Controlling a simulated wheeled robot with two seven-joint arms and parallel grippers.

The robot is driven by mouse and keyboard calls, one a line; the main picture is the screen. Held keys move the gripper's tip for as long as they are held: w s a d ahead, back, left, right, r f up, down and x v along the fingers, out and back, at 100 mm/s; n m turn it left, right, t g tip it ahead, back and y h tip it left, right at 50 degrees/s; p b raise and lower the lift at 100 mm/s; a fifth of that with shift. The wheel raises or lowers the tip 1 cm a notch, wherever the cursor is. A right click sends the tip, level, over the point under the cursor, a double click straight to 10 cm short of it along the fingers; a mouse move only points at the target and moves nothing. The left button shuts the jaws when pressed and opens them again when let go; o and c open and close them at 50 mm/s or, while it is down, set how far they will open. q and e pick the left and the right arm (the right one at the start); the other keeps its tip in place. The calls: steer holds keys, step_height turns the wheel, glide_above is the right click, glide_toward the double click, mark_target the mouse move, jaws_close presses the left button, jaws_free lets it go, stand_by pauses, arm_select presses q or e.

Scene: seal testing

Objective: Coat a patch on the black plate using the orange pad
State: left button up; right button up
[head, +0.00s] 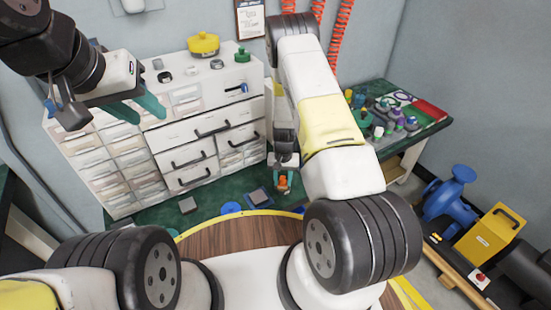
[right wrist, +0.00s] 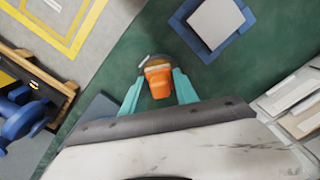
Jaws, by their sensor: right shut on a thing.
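My right gripper (right wrist: 158,92) is shut on the orange pad (right wrist: 158,80), whose ribbed orange body sits between the teal fingers over the green surface. The orange pad also shows small below the right gripper in the head view (head: 283,183). A square plate (right wrist: 216,22) lies in a blue tray, ahead and right of the pad in the right wrist view; it looks light grey there and dark grey in the head view (head: 258,197). I cannot tell whether pad and plate touch, but they look apart. My left gripper (head: 110,110) hangs open and empty at upper left.
Another grey block (head: 187,205) lies on the green bench, near a blue disc (head: 231,208). A white drawer cabinet (head: 200,140) stands behind, with a yellow container (head: 203,44) on top. Several small bottles (head: 385,118) crowd the right side bench. Green surface around the pad is mostly clear.

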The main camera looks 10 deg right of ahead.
mark_target(283, 178)
steer(key=shift+r, duration=3.45)
steer(key=shift+r, duration=0.1)
